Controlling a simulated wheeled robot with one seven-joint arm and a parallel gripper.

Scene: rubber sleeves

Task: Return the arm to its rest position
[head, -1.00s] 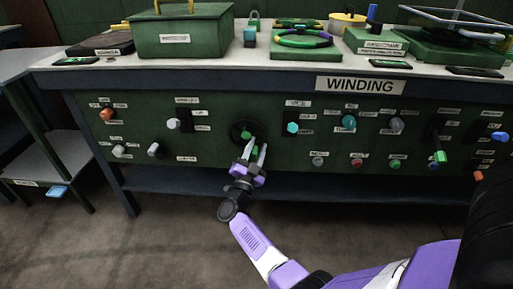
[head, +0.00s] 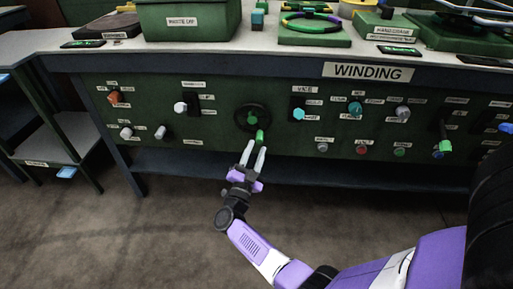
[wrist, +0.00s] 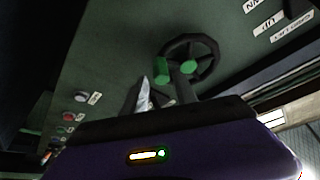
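My gripper (head: 254,151) is in front of the green panel, just below a black handwheel (head: 246,108). Its two pale fingers point up at the panel with a gap between them and nothing held. The wheel has a green hub (head: 252,118) and a green handle (head: 261,137) at its lower right, close above the fingertips. In the wrist view the wheel (wrist: 213,48) is ahead, apart from the gripper. One fingertip (wrist: 144,92) shows there; the other is mostly hidden. My purple arm reaches in from the lower right.
The panel sits under a bench marked WINDING (head: 367,72), with several knobs and switches on both sides of the wheel. A dark blue shelf (head: 330,172) runs low under the panel. A side table (head: 55,150) stands at left. The floor (head: 130,235) in front is open.

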